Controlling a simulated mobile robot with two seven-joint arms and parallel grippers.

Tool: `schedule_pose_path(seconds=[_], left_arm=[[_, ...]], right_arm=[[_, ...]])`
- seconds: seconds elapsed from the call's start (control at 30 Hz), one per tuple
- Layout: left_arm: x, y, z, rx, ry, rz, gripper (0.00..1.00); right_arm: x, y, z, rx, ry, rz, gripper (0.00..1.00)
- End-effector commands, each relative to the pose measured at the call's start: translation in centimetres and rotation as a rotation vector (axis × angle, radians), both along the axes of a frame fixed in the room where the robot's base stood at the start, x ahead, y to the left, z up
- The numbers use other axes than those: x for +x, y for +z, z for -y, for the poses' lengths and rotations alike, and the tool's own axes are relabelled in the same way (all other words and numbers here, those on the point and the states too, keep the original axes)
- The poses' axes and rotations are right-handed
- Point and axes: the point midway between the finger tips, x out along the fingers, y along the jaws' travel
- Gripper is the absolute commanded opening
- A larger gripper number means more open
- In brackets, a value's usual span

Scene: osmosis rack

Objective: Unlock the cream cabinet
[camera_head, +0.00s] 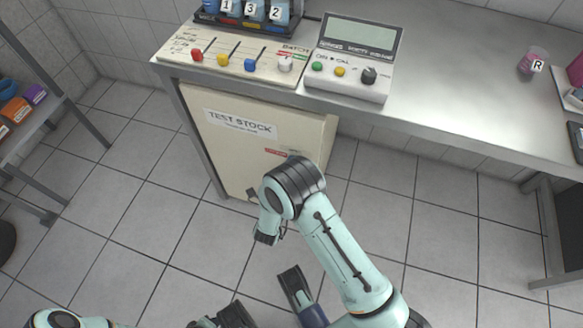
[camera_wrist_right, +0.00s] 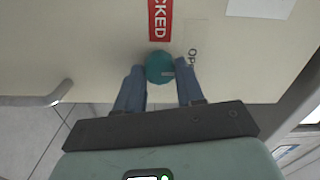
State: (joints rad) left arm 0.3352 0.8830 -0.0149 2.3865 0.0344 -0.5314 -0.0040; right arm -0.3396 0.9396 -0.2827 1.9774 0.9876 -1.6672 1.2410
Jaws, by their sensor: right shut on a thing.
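The cream cabinet (camera_head: 240,150) stands under the bench, its door shut and labelled TEST STOCK. In the right wrist view, a round teal knob (camera_wrist_right: 159,67) sits on the door below a red label (camera_wrist_right: 160,18) ending in "CKED". A pale mark shows on the knob's right side, and "OP" lettering (camera_wrist_right: 193,55) is partly visible beside it. My right gripper (camera_wrist_right: 160,75) is shut on the knob, one blue finger on each side. In the head view, my arm hides most of this gripper.
A metal handle (camera_wrist_right: 55,95) sticks out from the door's edge. A bench (camera_head: 450,95) above carries a slider panel (camera_head: 225,65) and a grey meter (camera_head: 350,65). A shelf (camera_head: 35,120) stands at the left. Tiled floor (camera_head: 130,190) is free left of the cabinet.

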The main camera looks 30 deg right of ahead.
Motion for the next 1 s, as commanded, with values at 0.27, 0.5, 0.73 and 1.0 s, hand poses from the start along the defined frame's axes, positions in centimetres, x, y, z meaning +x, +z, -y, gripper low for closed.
schedule_pose_path(seconds=[0.27,0.5,0.73,1.0], left_arm=[[-0.07,-0.04,0.00,0.000,0.000,-0.002,0.43],[-0.05,-0.04,0.00,-0.001,0.000,-0.002,0.43],[-0.04,-0.03,0.00,0.000,0.000,-0.001,0.43],[0.34,0.38,0.06,0.000,-0.001,0.012,0.43]], right_arm=[[0.04,-0.10,-0.15,0.013,0.004,0.010,0.07],[0.04,-0.09,-0.16,0.013,0.004,0.010,0.44],[0.03,-0.04,-0.09,0.010,0.003,0.010,0.63],[-0.68,-0.01,-0.98,0.011,0.005,0.009,0.63]])
